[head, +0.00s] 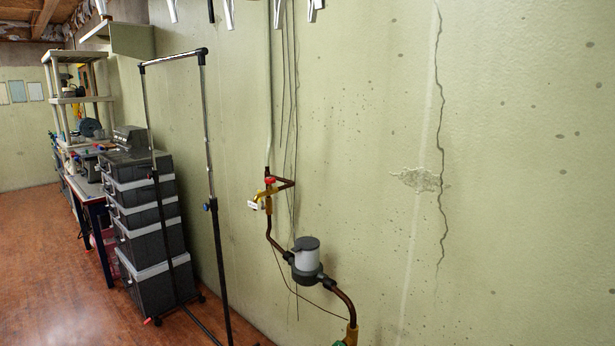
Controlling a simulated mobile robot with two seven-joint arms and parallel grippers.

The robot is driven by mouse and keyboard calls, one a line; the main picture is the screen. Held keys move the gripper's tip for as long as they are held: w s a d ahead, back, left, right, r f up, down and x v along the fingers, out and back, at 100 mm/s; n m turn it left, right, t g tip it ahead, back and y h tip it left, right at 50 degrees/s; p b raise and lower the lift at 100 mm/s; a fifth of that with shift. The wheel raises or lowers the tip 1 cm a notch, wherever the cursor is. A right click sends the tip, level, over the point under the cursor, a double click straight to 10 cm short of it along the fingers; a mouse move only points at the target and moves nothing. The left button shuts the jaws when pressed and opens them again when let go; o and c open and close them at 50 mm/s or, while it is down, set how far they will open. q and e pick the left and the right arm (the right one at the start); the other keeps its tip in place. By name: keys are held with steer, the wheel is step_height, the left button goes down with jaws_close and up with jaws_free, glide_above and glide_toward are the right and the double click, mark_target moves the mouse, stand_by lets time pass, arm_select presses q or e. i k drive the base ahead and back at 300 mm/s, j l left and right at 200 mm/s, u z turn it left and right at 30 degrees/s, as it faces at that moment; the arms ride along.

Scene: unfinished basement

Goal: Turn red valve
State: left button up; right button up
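A small red valve handle (270,181) sits on a brass fitting (267,199) on the copper pipe along the wall, near the middle of the head view. A white tag (253,205) hangs at its left side. Below it the pipe runs to a grey and white cylindrical meter (306,257). A green part (340,343) on a brass fitting shows at the bottom edge, mostly cut off. Neither of my grippers is in the picture.
A black and chrome rack frame (216,225) stands left of the pipe. Stacked dark bins (150,240), a workbench (88,192) and a shelf unit (75,100) line the wall farther left. The wooden floor (50,290) at left is clear.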

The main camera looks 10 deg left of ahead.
mark_target(269, 179)
steer(key=i+j+z, duration=0.15)
steer(key=i+z, duration=0.35)
steer(key=i+j+z, duration=0.2)
steer(key=z, duration=0.3)
steer(key=j, duration=0.1)
